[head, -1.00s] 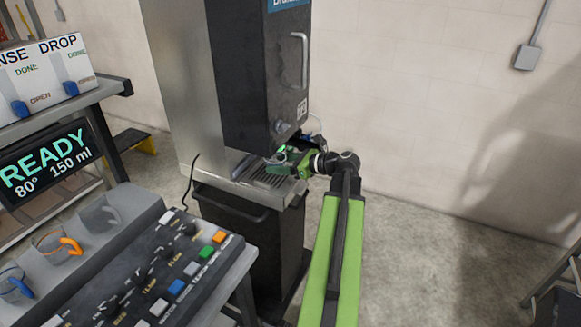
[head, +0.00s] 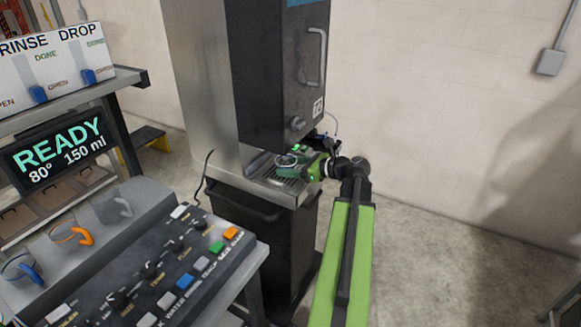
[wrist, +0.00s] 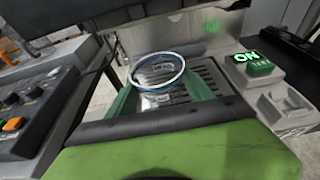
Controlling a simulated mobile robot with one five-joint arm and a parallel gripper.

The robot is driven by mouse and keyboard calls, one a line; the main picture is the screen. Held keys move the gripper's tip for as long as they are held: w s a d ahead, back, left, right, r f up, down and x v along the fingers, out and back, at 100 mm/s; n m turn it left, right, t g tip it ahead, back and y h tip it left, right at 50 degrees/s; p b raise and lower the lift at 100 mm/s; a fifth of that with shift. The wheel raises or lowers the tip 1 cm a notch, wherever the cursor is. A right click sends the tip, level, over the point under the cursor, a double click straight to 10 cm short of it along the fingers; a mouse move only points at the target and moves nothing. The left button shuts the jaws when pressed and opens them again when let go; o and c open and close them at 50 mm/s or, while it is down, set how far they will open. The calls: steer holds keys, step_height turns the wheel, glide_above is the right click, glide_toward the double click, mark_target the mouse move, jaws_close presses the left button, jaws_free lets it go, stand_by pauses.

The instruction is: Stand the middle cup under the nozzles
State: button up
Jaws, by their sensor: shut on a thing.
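My gripper (head: 290,165) is shut on a clear cup (wrist: 158,72) with a blue rim, shown upright between the green fingers in the wrist view. The cup is over the slotted drip tray (wrist: 213,78) of the tall dark dispenser (head: 275,75). I cannot tell whether its base touches the tray. The nozzles are not clearly visible under the dispenser's body. In the head view, a blue-handled cup (head: 18,267) and an orange-handled cup (head: 70,236) sit in the grey rack (head: 135,193). A third grey spot there is unclear.
A control panel (head: 170,265) with knobs and coloured buttons stands left of the dispenser. A display (head: 60,150) reads READY, 80°, 150 ml. A green lit ON button (wrist: 258,62) is right of the tray. Open floor lies to the right.

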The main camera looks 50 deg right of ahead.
steer(key=shift+f+b, duration=0.45)
steer(key=shift+f, duration=0.05)
steer(key=o, duration=1.5)
steer(key=shift+o, duration=0.2)
steer(key=p+v, duration=0.5)
steer(key=v, duration=1.2)
steer(key=shift+s+r, duration=0.2)
